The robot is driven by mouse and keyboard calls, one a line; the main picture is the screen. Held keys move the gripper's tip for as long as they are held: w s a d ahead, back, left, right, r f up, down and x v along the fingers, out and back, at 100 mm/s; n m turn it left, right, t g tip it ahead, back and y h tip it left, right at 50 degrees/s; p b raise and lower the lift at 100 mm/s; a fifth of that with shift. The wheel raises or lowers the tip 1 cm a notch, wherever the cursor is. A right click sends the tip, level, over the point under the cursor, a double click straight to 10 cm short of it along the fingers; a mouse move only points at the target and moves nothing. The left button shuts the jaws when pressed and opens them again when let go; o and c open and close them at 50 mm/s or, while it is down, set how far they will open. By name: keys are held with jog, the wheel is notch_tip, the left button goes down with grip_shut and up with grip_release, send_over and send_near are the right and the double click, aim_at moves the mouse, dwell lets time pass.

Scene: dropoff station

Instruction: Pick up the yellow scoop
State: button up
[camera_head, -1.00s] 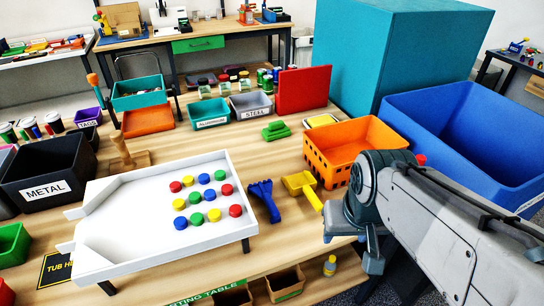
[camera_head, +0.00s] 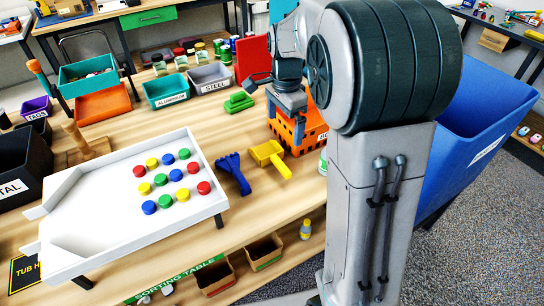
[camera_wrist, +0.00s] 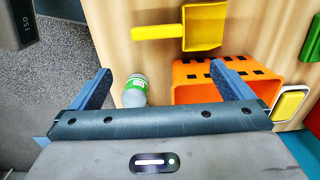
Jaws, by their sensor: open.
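The yellow scoop (camera_head: 266,153) lies on the wooden table in the head view, its handle pointing to the lower right. It also shows at the top of the wrist view (camera_wrist: 205,28), with its handle pointing left. My gripper (camera_head: 284,118) is above the table by the orange crate, behind the scoop in the head view. In the wrist view my gripper (camera_wrist: 160,68) has its two fingers wide apart with nothing held between them. The scoop lies beyond the fingertips, apart from them.
The orange crate (camera_head: 310,138) stands close to the scoop, and a green-labelled bottle (camera_wrist: 135,93) stands near it. A blue fork-like tool (camera_head: 235,172) lies left of the scoop. A white tray (camera_head: 95,215) with coloured discs and a blue bin (camera_head: 490,110) flank the area.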

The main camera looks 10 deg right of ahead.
send_over(281, 163)
jog(key=f, duration=0.8)
jog(key=shift+w+d, duration=0.25)
jog(key=shift+d, duration=0.1)
jog(key=shift+s+a+f+p, duration=0.15)
jog(key=shift+a+f+p, duration=0.05)
jog(key=shift+f, duration=1.2)
jog(key=shift+s+a+f+p, duration=0.1)
jog(key=shift+a+f+p, duration=0.1)
jog(key=shift+f, duration=1.15)
jog(key=c, duration=1)
